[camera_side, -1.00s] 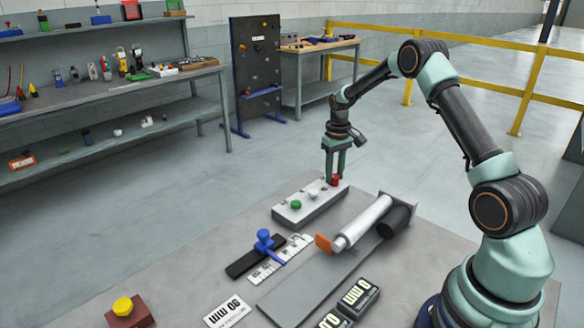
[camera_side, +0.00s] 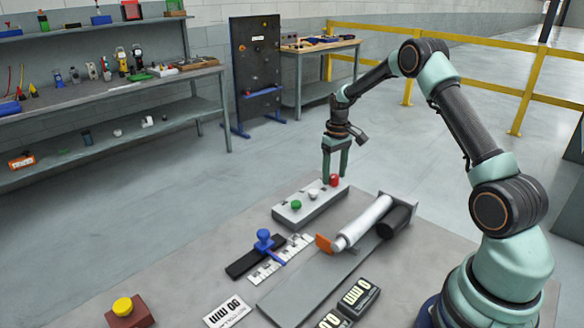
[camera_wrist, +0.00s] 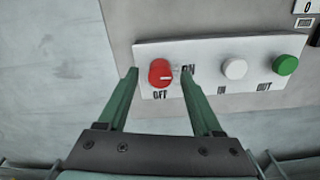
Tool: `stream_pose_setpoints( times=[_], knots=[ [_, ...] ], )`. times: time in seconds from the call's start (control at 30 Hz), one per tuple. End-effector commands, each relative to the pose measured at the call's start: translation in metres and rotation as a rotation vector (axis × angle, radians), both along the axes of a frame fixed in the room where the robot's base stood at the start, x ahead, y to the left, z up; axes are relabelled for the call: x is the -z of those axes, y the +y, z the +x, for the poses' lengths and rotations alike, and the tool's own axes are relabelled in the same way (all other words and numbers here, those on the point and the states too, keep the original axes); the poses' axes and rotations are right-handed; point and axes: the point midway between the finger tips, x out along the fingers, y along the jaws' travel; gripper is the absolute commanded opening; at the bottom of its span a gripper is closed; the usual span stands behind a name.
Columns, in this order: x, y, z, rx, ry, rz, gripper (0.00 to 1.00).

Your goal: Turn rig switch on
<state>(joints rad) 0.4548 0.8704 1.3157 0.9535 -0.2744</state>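The rig switch is a red knob (camera_side: 334,180) at the far right end of a white control box (camera_side: 313,207). In the wrist view the red knob (camera_wrist: 157,68) has a white mark pointing right, toward the ON label (camera_wrist: 189,69). The OFF label (camera_wrist: 160,95) is below it. My gripper (camera_side: 335,176) is upright over the knob, with its fingers apart and empty. In the wrist view the fingers of my gripper (camera_wrist: 159,74) stand on either side of the knob, with gaps.
White (camera_wrist: 234,69) and green (camera_wrist: 286,65) buttons, labelled IN and OUT, sit beside the knob. A silver cylinder (camera_side: 362,222) on a rail and a blue-knobbed slider (camera_side: 264,239) lie in front of the box. A yellow button (camera_side: 123,305) is at the front left.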

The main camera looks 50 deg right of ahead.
Motion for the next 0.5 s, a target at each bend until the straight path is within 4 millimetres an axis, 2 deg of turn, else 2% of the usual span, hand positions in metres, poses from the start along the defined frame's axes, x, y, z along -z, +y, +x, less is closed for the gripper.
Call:
stream_pose_setpoints(
  times=[0.27,0.37,0.5],
  knots=[
    [-0.006,0.0,0.0,0.0,-0.001,0.0,0.67],
    [-0.02,0.0,0.0,0.0,-0.002,-0.001,0.67],
    [-0.048,0.0,0.0,0.0,-0.003,-0.002,0.67]
  ],
)
